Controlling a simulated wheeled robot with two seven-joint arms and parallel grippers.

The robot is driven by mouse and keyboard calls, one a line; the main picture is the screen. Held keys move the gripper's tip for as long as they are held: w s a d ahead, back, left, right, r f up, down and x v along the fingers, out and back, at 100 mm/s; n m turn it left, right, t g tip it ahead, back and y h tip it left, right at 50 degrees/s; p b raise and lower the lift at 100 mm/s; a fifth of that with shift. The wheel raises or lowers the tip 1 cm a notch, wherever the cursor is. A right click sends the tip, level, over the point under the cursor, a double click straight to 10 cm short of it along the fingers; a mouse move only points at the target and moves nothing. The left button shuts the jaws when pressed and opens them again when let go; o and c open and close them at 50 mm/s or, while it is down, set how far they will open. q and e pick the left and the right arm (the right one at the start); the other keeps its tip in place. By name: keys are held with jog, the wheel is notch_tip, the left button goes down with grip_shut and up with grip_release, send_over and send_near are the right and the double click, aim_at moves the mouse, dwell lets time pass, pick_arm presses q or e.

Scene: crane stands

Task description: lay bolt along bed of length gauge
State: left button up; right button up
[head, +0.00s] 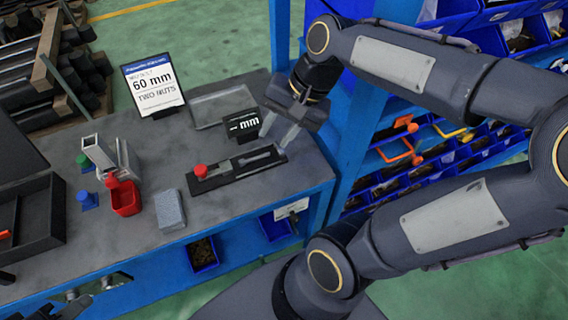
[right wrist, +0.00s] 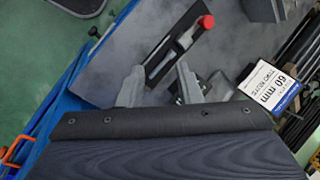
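The length gauge (head: 215,182) lies on the bench, a long black bed with a red knob (head: 200,171) at its left end. A grey bolt-like rod (head: 257,159) lies lengthwise along the bed; it also shows in the right wrist view (right wrist: 183,44). Whether it is fully seated cannot be told. My right gripper (head: 279,132) is above the gauge's right end, fingers apart. In the right wrist view, the gap between its fingers (right wrist: 160,82) is empty. My left gripper (head: 95,288) is partly visible at the bottom left, low beside the bench front, its fingers seemingly apart.
A 60 mm, two-nuts sign (head: 153,84) and a small mm display (head: 242,125) stand behind the gauge. A blue shelf post (head: 350,125) rises close right.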

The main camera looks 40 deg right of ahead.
jog(key=s+a+f+n+t, duration=0.3)
jog(key=s+a+n, duration=0.1)
jog(key=s+n, duration=0.3)
jog(key=shift+s+n, duration=0.2)
jog(key=shift+n, duration=0.6)
